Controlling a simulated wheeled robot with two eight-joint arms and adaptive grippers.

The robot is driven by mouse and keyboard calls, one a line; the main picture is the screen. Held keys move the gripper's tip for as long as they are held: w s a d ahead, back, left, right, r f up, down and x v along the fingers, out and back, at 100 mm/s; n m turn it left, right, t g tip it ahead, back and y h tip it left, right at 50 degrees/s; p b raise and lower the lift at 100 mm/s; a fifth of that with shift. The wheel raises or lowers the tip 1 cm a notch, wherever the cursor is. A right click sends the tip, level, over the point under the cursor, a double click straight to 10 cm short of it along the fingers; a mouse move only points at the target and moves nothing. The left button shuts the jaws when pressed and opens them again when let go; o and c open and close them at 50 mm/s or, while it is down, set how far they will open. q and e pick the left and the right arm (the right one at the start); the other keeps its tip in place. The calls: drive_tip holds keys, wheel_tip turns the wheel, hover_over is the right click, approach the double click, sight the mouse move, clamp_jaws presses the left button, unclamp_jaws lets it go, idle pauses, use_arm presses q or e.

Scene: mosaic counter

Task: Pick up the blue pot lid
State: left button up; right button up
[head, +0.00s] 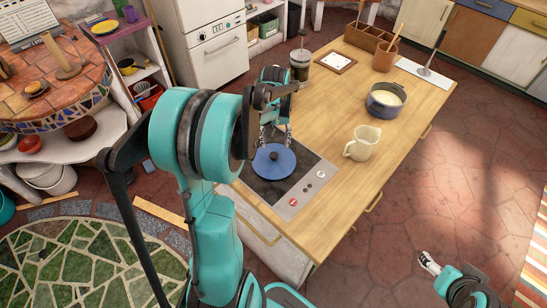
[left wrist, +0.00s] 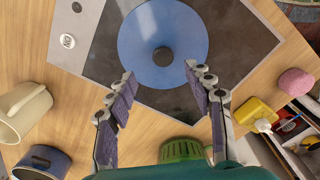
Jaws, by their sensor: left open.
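The blue pot lid (head: 270,170) is a flat round disc with a dark knob (head: 273,155). It lies on the black cooktop (head: 300,172). The lid (left wrist: 140,40) is at the top middle of the left wrist view, with its knob (left wrist: 163,56) just beyond the fingertips. My left gripper (head: 275,133) is open and empty, pointing down near the lid's far edge. In the left wrist view its fingers (left wrist: 160,74) are spread to either side, with the knob between their lines. My right gripper (head: 430,262) is far off at lower right, away from the counter, and its opening is unclear.
A cream pitcher (head: 364,144) stands right of the cooktop. A blue pot (head: 381,108) with pale contents stands behind it. Counter between cooktop and pitcher is clear.

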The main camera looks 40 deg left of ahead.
sight(274, 154)
use_arm(q)
drive_tip(key=shift+w+a+f, duration=0.2)
drive_tip(key=shift+a+f, duration=0.1)
drive_tip(key=shift+a, duration=0.05)
drive_tip(key=f, duration=0.2)
drive_tip(key=f+b, duration=0.1)
drive_tip(key=f, duration=0.2)
drive_tip(key=f+b, duration=0.1)
drive_tip(key=f, duration=0.1)
drive_tip(key=shift+s+d+f, duration=0.15)
drive_tip(key=shift+s+f, duration=0.1)
drive_tip(key=shift+f, duration=0.15)
clamp_jaws()
